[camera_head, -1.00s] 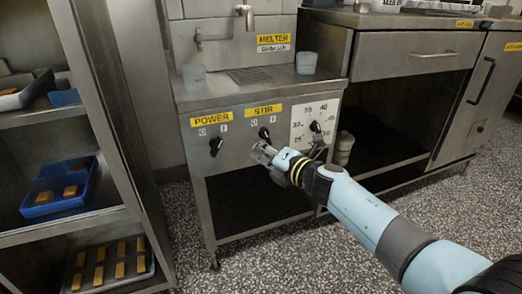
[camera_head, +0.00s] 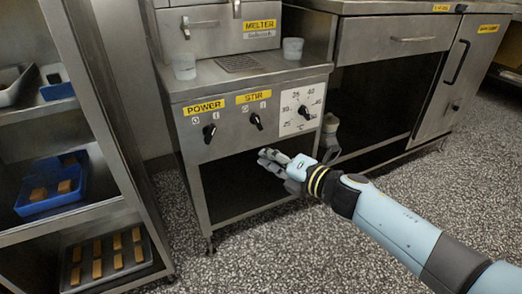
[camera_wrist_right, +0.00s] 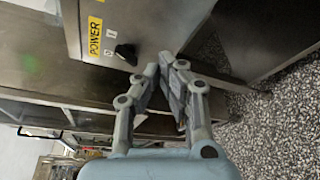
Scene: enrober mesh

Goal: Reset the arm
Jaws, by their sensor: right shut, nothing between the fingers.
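My right arm comes in from the lower right in the head view. Its gripper (camera_head: 272,160) is in front of the melter's open lower bay, below the knobs and apart from the panel. In the right wrist view the gripper (camera_wrist_right: 163,70) has its fingertips together with nothing between them. The melter panel carries a POWER knob (camera_head: 209,133), a STIR knob (camera_head: 257,121) and a temperature dial (camera_head: 303,112). The POWER knob also shows in the wrist view (camera_wrist_right: 127,54). My left gripper is not in view.
At left a metal rack holds a blue tray (camera_head: 38,207) with brown bars and a dark tray (camera_head: 72,278) with several bars. Two cups (camera_head: 184,68) (camera_head: 293,49) stand on the melter top. The speckled floor (camera_head: 290,240) is clear.

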